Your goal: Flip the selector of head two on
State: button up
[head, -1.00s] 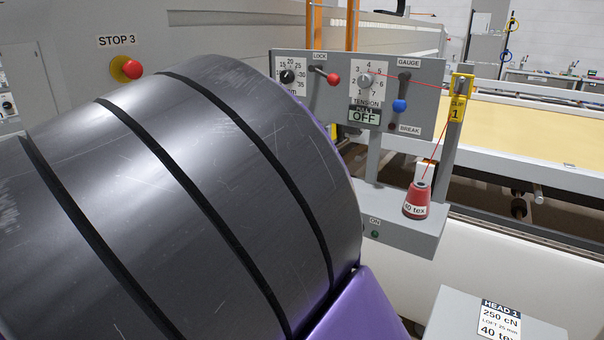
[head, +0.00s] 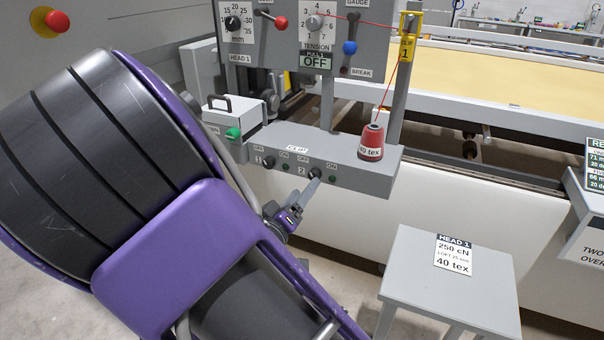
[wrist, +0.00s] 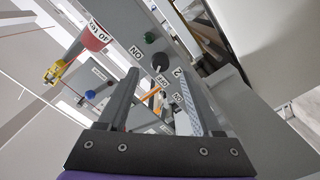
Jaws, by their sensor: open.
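The selector of head two (head: 315,172) is a small dark knob on the front of the grey clip box, by a "2", with OFF and ON labels. Its pointing direction cannot be told. The dark green lamp (head: 332,180) beside it looks unlit. My gripper (head: 311,185) is at this selector, reaching up from the lower left and partly covering it. In the wrist view, the selector (wrist: 160,62) appears between and just beyond the two fingertips of my gripper (wrist: 160,78), which is open and empty. The lamp (wrist: 150,37) also shows there.
Selector 1 (head: 268,162) sits left on the same box. A red thread cone (head: 371,142) stands on the box's right end. Above are the control panel (head: 340,42) and yellow clip (head: 408,38). A grey stand (head: 450,282) is at lower right.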

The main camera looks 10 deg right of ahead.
aim_at(310, 180)
jog(key=x, duration=0.5)
grip_shut()
dwell(0.3)
